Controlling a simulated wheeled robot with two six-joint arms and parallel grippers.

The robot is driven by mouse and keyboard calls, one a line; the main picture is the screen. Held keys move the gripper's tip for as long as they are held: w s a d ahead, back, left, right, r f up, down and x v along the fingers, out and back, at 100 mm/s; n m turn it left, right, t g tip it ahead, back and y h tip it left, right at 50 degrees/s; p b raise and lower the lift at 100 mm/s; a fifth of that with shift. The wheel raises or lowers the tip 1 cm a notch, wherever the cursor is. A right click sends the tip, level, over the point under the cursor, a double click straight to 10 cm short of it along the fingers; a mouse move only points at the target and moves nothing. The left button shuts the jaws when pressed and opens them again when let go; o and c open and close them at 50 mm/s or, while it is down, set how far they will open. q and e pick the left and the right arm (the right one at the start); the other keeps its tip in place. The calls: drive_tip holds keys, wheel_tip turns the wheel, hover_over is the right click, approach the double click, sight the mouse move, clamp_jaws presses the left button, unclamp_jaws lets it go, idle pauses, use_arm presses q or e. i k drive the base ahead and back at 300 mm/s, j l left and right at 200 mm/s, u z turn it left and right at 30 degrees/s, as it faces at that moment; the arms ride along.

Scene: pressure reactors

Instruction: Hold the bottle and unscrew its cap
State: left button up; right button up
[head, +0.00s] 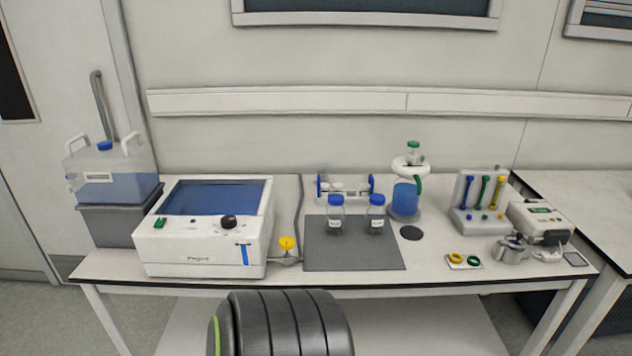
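Two clear bottles with blue caps stand upright side by side on a dark grey mat (340,259). The left bottle (335,223) and the right bottle (376,220) each carry a white label. The left blue cap (335,200) and the right blue cap (377,199) both sit on their bottles. I cannot tell which bottle the task means. Neither of my grippers is in view, and nothing touches the bottles.
A white instrument box (196,246) and a yellow valve (286,243) stand left of the mat. A clear rack (345,187) is behind the bottles, a blue-filled vessel (405,200) to their right. Flowmeters (482,195) stand farther right. The mat's front is clear.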

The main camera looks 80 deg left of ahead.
sight(375, 216)
drive_tip(key=u, duration=0.45)
drive_tip(key=j+u, duration=0.1)
drive_tip(key=u, duration=0.8)
drive_tip(key=i+j+u, duration=0.1)
drive_tip(key=u, duration=0.35)
drive_tip(key=i+j+u, duration=0.25)
